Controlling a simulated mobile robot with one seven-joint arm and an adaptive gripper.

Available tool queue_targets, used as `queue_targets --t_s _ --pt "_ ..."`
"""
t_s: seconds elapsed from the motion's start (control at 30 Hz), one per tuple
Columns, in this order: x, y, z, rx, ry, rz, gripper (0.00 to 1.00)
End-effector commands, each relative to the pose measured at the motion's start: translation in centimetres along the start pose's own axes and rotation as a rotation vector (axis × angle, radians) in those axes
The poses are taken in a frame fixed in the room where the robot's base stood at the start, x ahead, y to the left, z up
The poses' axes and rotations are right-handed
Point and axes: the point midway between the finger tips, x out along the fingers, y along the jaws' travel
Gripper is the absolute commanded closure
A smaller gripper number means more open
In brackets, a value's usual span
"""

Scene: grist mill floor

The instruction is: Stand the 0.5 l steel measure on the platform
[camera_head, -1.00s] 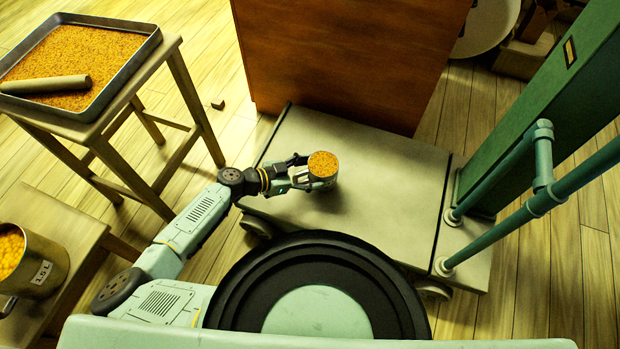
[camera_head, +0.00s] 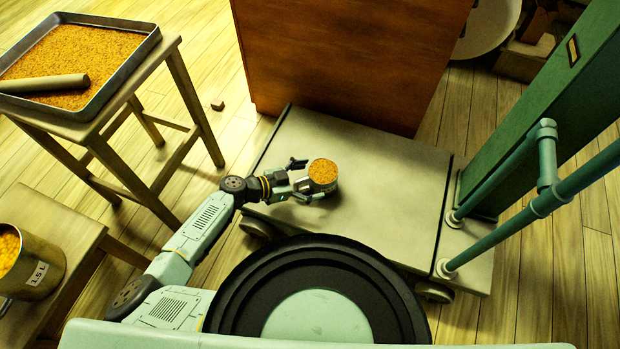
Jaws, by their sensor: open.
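The steel measure (camera_head: 323,177) is a small round metal cup full of orange-yellow grain. It stands upright on the grey platform (camera_head: 390,205), near its left part. My gripper (camera_head: 303,179) is open beside the measure's left side, with its fingers apart. One finger is behind and left of the cup, the other at its front left. From this angle I cannot tell whether the front finger still touches the cup. The cup's label is not visible.
A brown wooden cabinet (camera_head: 340,60) stands at the platform's back edge. A green post and rails (camera_head: 560,185) rise at its right. A stool with a grain tray (camera_head: 85,60) and a 1.5 L measure (camera_head: 38,270) are at left. The platform's right half is clear.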

Motion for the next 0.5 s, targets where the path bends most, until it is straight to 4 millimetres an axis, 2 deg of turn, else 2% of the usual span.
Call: queue_targets --t_s 0.27,0.37,0.5 --pt "-0.1 0.0 -0.2 0.0 0.0 0.0 0.09" --pt "-1.0 -0.1 -0.1 0.0 -0.002 -0.003 0.09" --pt "-3.5 -0.1 -0.1 0.0 -0.003 -0.004 0.09"
